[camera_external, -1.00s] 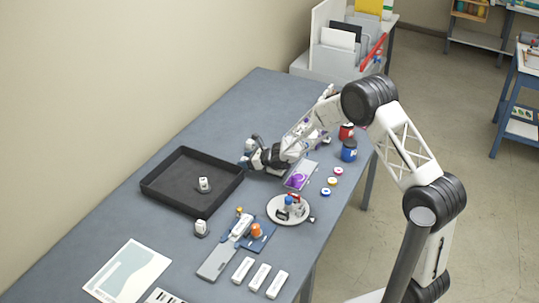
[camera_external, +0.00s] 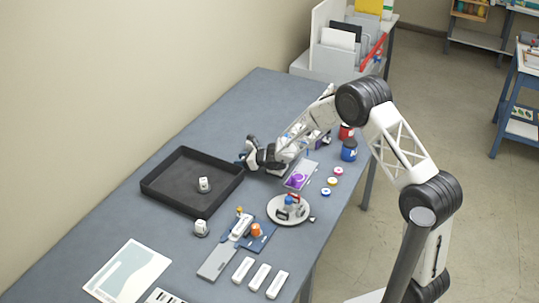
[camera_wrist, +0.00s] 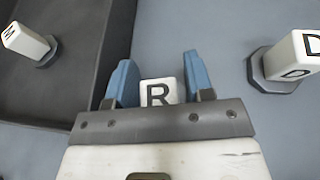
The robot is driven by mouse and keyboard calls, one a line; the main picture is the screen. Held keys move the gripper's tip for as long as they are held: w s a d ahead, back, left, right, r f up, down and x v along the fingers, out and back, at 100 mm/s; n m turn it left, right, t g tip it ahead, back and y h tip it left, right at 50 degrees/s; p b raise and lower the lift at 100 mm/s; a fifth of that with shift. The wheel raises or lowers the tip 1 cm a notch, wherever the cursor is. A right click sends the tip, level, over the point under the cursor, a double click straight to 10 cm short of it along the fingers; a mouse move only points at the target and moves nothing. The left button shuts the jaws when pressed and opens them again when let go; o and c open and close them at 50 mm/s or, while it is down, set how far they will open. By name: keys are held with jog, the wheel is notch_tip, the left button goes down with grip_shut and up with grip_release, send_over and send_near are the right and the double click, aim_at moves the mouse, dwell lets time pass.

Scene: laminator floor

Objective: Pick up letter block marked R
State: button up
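The white letter block marked R (camera_wrist: 158,92) shows in the wrist view between the two blue fingers of my gripper (camera_wrist: 160,80). Its lower part is hidden behind the gripper's dark bar. A gap shows on each side between the block and the fingers, so my gripper is open and not holding it. In the external view my gripper (camera_external: 244,160) is low over the table beside the black tray's far right corner. I cannot make out the R block there.
The black tray (camera_external: 164,201) holds a white block (camera_external: 204,184); the wrist view shows a block marked M (camera_wrist: 25,40) inside the tray. A block marked D (camera_wrist: 296,54) stands on a dark base to the right. Jars (camera_external: 348,150) and a round plate (camera_external: 277,211) stand nearby.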

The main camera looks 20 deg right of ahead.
grip_shut()
jog(key=shift+r, duration=0.15)
jog(key=shift+r, duration=0.75)
notch_tip(320, 180, up, 2)
jog(key=shift+r, duration=0.15)
jog(key=s+d, duration=0.2)
jog(key=s, duration=0.3)
jog(key=s+d, duration=0.2)
jog(key=s, duration=0.2)
jog(key=s+d+r, duration=0.1)
jog(key=s+d, duration=0.1)
jog(key=s, duration=0.3)
jog(key=shift+s+d, duration=0.1)
jog(key=shift+s, duration=0.25)
